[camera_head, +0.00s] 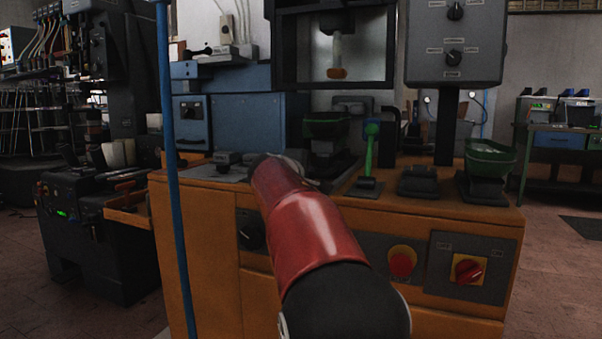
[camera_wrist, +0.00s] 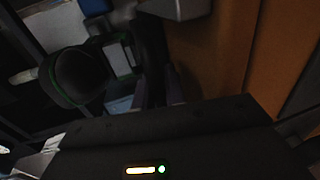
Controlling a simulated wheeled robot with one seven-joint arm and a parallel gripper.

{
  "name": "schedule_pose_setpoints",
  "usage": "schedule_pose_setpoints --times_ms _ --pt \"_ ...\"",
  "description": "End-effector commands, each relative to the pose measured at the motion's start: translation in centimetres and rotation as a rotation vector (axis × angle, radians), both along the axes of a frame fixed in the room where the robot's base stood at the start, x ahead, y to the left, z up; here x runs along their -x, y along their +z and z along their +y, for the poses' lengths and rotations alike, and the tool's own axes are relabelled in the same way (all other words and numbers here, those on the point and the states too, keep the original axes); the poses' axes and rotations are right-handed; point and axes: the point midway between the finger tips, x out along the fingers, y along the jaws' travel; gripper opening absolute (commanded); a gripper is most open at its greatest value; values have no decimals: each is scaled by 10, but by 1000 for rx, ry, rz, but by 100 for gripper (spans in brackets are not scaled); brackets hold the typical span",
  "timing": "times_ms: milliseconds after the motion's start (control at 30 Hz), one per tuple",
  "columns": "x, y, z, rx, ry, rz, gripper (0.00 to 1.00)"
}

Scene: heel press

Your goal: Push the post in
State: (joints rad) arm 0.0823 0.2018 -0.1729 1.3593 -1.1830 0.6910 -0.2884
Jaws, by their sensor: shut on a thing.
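A dark post-like stand carries a black pad with a green rim (camera_head: 324,128) under the press head, behind my red arm. In the wrist view the green-rimmed pad (camera_wrist: 80,76) is at upper left, with a pale rod end to its left. My gripper (camera_wrist: 162,92) shows dark against dark there; its fingers are hard to make out. It is shut on a dark part beside the pad; the exact grip is too dim to see. In the head view my arm hides the gripper. I cannot tell for certain which part is the post.
The orange press cabinet (camera_head: 215,225) stands in front of me. A pale plunger (camera_head: 337,48) hangs above. A blue upright pole (camera_head: 172,180) is at left.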

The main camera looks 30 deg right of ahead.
Motion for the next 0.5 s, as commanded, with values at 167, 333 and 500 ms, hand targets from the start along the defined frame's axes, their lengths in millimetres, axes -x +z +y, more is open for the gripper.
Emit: schedule_pose_setpoints --times_ms 167,333,500 --pt "-1 0 0 1 2 -1 0" --pt "0 0 0 0 2 0 22" --pt "0 -1 0 0 1 0 34"
